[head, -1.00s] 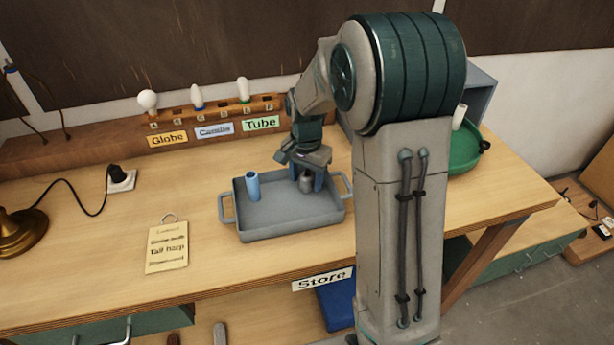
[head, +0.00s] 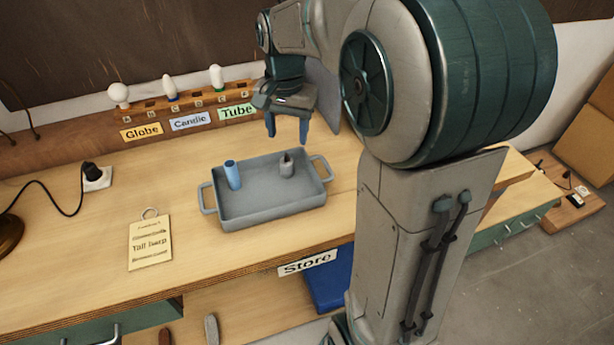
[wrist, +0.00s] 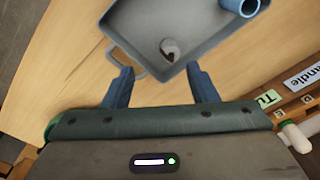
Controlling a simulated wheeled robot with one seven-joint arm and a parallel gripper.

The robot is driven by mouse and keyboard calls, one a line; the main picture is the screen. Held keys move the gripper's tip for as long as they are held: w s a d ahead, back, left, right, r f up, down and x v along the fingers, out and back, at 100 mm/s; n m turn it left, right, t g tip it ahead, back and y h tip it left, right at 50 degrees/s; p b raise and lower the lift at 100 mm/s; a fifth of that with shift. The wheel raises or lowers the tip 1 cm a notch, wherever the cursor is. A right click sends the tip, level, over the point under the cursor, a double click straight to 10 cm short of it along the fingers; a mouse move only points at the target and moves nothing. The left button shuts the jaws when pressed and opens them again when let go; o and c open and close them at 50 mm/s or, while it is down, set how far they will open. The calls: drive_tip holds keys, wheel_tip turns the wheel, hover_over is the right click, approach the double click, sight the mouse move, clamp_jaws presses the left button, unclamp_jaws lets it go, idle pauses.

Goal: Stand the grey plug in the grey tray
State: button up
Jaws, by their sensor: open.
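The grey plug (head: 286,164) stands upright in the grey tray (head: 262,213), near the tray's back right corner. It also shows in the wrist view (wrist: 170,47), inside the tray's near corner. A blue cylinder (head: 233,176) stands in the same tray at the left, and its open top shows in the wrist view (wrist: 243,6). My gripper (head: 287,138) is open and empty, above and behind the plug and apart from it. In the wrist view its two blue fingers (wrist: 162,86) are spread wide with nothing between them.
A wooden bulb rack (head: 190,104) with Globe, Candle and Tube labels runs along the back. A black plug in a white socket (head: 97,178) and a paper tag (head: 150,242) lie left of the tray. The bench front is mostly clear.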

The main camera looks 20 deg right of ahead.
drive_tip(key=s+f+n+t, duration=0.2)
drive_tip(key=s+n, duration=0.5)
drive_tip(key=s, duration=1.1)
drive_tip(key=shift+a+f, duration=0.15)
drive_tip(key=shift+f, duration=0.25)
